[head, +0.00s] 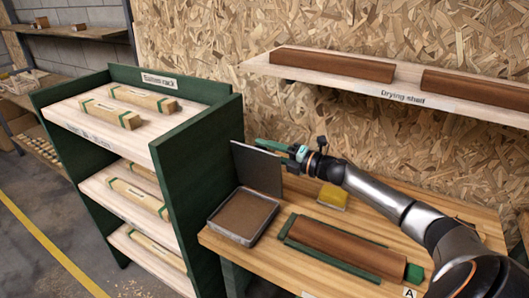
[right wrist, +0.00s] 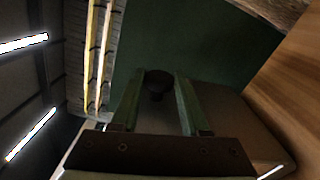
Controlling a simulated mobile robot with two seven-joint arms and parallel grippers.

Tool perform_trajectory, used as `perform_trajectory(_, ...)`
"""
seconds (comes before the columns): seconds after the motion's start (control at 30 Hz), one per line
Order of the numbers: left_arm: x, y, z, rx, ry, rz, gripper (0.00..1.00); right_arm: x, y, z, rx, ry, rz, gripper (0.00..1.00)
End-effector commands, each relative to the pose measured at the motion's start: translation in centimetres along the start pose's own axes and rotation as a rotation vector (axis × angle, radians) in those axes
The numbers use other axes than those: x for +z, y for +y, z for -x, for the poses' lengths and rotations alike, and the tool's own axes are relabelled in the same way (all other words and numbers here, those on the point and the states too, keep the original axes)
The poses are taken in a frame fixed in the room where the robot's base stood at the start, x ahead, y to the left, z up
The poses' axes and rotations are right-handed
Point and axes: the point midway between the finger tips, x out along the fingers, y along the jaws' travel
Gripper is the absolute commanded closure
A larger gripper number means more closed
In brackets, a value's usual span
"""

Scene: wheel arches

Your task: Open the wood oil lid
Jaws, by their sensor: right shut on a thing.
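The wood oil tray (head: 218,233) is a shallow grey metal tray with a flat brown surface inside, on the bench beside the green rack. Its thin grey lid (head: 258,172) stands steeply raised at the tray's back edge, uncovering the inside. My right gripper (head: 264,146) is at the top of the raised lid, its green fingers shut on the lid's dark knob. The right wrist view shows the knob (right wrist: 158,82) between the two green fingers. The knob is hidden in the head view. My left gripper is not in view.
A brown board (head: 335,243) lies in a green holder on the bench. A yellow block (head: 332,196) lies behind it. The green rack (head: 200,140) with light wood pieces stands close left of the tray. The drying shelf (head: 430,97) with brown boards hangs above my right arm.

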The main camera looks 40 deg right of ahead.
Motion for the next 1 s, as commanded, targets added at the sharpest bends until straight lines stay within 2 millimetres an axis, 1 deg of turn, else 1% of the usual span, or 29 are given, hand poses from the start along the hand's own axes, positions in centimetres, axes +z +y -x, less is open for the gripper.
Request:
perform_trajectory(0.03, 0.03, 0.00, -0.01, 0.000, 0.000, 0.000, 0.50, 0.49, -0.02, 0.09, -0.004, -0.011, 0.010, 1.00)
perform_trajectory(0.4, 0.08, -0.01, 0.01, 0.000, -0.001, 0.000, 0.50, 0.59, -0.09, 0.12, -0.006, -0.013, 0.012, 1.00)
perform_trajectory(0.43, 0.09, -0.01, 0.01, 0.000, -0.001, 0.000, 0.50, 0.58, -0.09, 0.12, -0.006, -0.013, 0.012, 0.53)
perform_trajectory(0.67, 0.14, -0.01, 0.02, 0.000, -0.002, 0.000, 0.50, 0.39, -0.09, 0.08, -0.004, -0.008, 0.008, 0.27)
perform_trajectory(1.0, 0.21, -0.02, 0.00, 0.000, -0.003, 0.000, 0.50, 0.23, -0.16, 0.27, -0.004, -0.005, 0.005, 0.26)
